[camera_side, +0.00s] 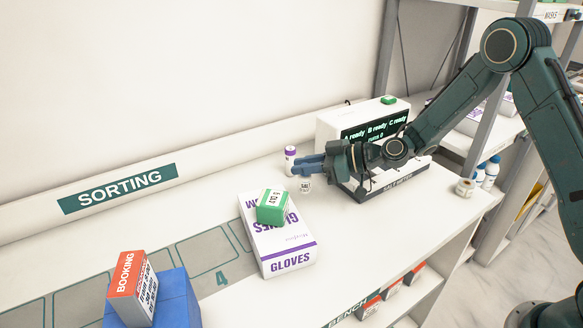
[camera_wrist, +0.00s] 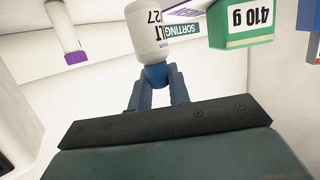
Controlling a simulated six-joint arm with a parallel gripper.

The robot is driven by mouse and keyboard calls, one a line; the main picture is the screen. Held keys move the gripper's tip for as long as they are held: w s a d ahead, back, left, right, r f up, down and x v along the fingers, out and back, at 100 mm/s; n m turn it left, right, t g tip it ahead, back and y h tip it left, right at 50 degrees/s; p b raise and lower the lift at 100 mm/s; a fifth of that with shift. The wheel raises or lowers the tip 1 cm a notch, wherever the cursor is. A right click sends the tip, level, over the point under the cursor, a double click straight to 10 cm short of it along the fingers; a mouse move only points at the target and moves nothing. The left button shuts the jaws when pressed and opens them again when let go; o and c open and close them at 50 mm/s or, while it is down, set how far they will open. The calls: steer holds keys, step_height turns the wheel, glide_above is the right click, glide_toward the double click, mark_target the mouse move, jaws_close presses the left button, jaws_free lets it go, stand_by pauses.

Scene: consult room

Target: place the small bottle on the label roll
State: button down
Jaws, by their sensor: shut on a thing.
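A small white bottle (camera_side: 305,185) with dark lettering hangs under my gripper (camera_side: 305,167) in the side view, apart from the bench top as far as I can tell. In the wrist view the bottle (camera_wrist: 150,28) shows its white body and blue cap, with the blue fingers (camera_wrist: 156,88) shut on the cap end. A small cream roll with a dark centre, which looks like the label roll (camera_side: 466,187), is near the bench's right end. It is far to the right of my gripper and is not visible in the wrist view.
A purple-topped white bottle (camera_side: 290,160) stands close behind my gripper. A gloves box (camera_side: 285,262) carries a green box (camera_side: 271,207) in front. A display machine (camera_side: 335,125) stands beside my wrist. Blue-capped bottles (camera_side: 490,172) are beside the roll.

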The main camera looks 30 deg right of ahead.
step_height(320, 180, up, 14)
stand_by(0.5)
stand_by(0.5)
steer(key=s+d+f+m+t+h, duration=0.3)
steer(key=s+d+f+m+h, duration=0.2)
steer(key=s+d+f, duration=0.3)
steer(key=d+f+h, duration=0.1)
steer(key=d, duration=0.3)
steer(key=shift+s+f+m+t, duration=0.2)
steer(key=shift+f+m+t, duration=0.1)
steer(key=shift+r, duration=0.1)
